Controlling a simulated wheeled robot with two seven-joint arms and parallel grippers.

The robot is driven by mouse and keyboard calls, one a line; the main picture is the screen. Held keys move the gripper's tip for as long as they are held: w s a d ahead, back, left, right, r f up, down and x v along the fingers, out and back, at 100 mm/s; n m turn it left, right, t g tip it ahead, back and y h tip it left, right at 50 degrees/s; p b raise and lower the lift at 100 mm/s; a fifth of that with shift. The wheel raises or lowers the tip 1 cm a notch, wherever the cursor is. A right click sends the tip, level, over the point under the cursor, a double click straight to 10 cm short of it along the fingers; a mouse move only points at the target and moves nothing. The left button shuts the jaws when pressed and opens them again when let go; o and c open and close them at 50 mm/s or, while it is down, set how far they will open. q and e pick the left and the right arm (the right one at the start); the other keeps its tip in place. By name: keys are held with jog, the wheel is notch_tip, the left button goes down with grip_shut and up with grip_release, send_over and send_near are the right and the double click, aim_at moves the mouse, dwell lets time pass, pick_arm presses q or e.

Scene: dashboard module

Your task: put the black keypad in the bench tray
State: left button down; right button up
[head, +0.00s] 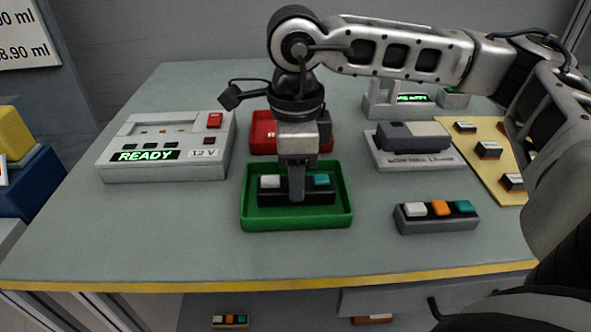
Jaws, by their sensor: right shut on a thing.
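A black keypad (266,197) with a white button at its left and a teal button at its right is within the outline of a green tray (297,224) on the bench. My right gripper (296,196) comes down from above and is shut on the middle of the keypad, hiding that part. The keypad looks level and low between the tray walls. I cannot tell whether it touches the tray floor. My left gripper is not in view.
A red tray (262,134) stands just behind. A grey module (150,170) reading READY is at left. A grey keypad (437,222) with white, orange and teal buttons lies at right. Behind it are a grey device (415,160) and a yellow mat (480,160). The bench front is clear.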

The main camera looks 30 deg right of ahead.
jog(key=shift+f, duration=0.2)
jog(key=o, duration=1)
jog(key=shift+o, duration=0.2)
jog(key=shift+r, duration=0.15)
notch_tip(320, 180, up, 12)
jog(key=shift+p, duration=0.35)
